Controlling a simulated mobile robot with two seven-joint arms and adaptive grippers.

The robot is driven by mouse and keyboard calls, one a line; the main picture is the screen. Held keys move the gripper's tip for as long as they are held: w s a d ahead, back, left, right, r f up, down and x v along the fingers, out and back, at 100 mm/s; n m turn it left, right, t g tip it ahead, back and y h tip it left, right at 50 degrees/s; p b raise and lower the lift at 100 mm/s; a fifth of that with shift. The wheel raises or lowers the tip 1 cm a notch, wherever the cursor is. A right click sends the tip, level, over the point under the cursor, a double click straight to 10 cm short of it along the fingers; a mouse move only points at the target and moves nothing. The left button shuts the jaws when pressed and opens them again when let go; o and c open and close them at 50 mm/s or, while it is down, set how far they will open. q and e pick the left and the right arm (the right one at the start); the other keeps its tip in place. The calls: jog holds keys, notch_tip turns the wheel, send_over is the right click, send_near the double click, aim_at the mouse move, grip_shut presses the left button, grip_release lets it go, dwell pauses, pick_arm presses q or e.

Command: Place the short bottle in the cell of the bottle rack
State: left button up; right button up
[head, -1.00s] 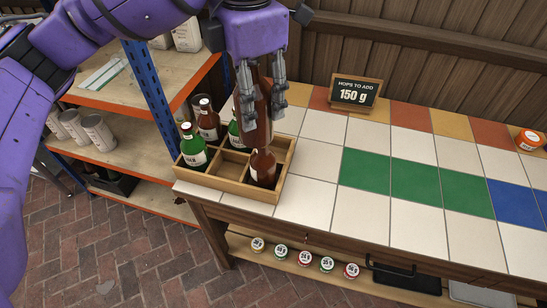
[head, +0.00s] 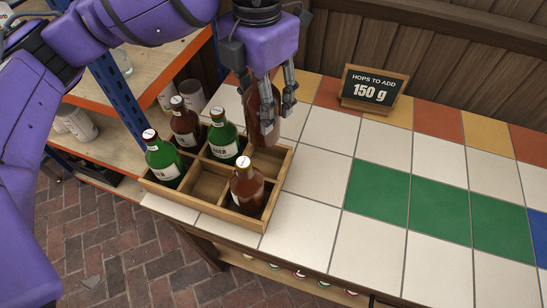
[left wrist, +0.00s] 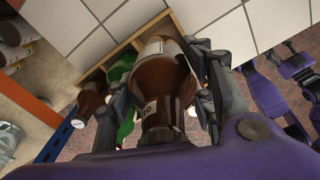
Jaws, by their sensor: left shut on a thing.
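My left gripper (head: 264,98) is shut on a brown bottle (head: 262,122) and holds it upright at the back right corner of the wooden bottle rack (head: 216,212). The held bottle also fills the middle of the left wrist view (left wrist: 166,88), between the fingers. Its lower end appears over or just behind the empty back right cell; I cannot tell its exact height. A brown bottle (head: 246,186) stands in the front right cell. A green bottle (head: 164,162) is front left, a brown one (head: 184,126) back left, a green one (head: 222,138) back middle. The front middle cell is empty.
The rack stands at the left end of a tiled counter (head: 318,175). A small sign (head: 372,88) stands behind, right of my gripper. Shelves with cans (head: 76,122) and a blue post (head: 118,92) are at left. The tiles right of the rack are clear.

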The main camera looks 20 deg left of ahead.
aim_at(262, 135)
pick_arm(q)
jog(key=f, duration=0.5)
jog(key=f+b, duration=0.1)
jog(key=f, duration=0.2)
jog(key=shift+s+f, duration=0.25)
jog(key=shift+s, duration=0.05)
jog(key=shift+f, duration=1.9)
jog(key=shift+f, duration=0.1)
jog(key=o, duration=1.7)
jog(key=shift+f, duration=0.1)
notch_tip(262, 135, up, 12)
jog(key=shift+r+p, duration=0.2)
jog(key=shift+p, duration=0.1)
